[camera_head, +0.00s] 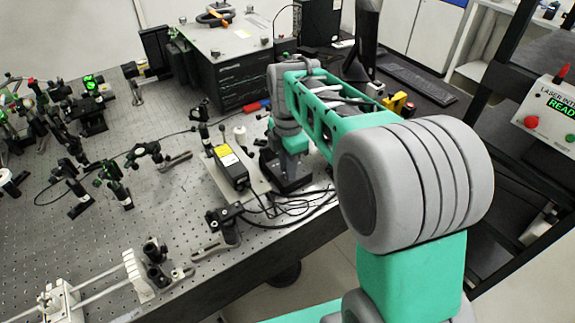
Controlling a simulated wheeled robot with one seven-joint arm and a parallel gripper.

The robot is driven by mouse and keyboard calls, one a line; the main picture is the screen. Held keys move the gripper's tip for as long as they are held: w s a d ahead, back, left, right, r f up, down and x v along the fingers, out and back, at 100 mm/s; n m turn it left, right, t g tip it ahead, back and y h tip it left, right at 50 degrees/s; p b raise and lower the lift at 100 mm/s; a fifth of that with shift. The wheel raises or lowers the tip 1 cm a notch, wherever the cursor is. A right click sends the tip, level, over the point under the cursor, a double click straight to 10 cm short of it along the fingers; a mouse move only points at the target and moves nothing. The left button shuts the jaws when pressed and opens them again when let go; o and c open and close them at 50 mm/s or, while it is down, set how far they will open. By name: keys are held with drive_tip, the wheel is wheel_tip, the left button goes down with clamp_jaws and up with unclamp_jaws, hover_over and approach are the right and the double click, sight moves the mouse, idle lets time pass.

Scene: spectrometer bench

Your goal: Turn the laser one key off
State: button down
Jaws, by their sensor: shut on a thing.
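My arm reaches from the lower right over the bench, and my gripper (287,166) points down at its far end, at a low black unit (291,186) on the bench. The fingertips are small and dark here and look shut at the top of this unit. The laser one key is covered by my gripper, and its turn position cannot be seen. A black laser box with a yellow and white label (231,168) stands on a pale plate just left of my gripper.
The perforated optical bench (170,205) holds several mounts at the left. A large black instrument (225,65) stands behind my gripper. Loose black cables (285,208) lie in front of the laser box. A control box with a green READY display (548,107) is at the right.

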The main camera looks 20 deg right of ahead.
drive_tip(key=shift+n, duration=0.6)
drive_tip(key=c, duration=1.3)
unclamp_jaws()
wheel_tip(320, 180, up, 8)
drive_tip(key=shift+f, duration=0.1)
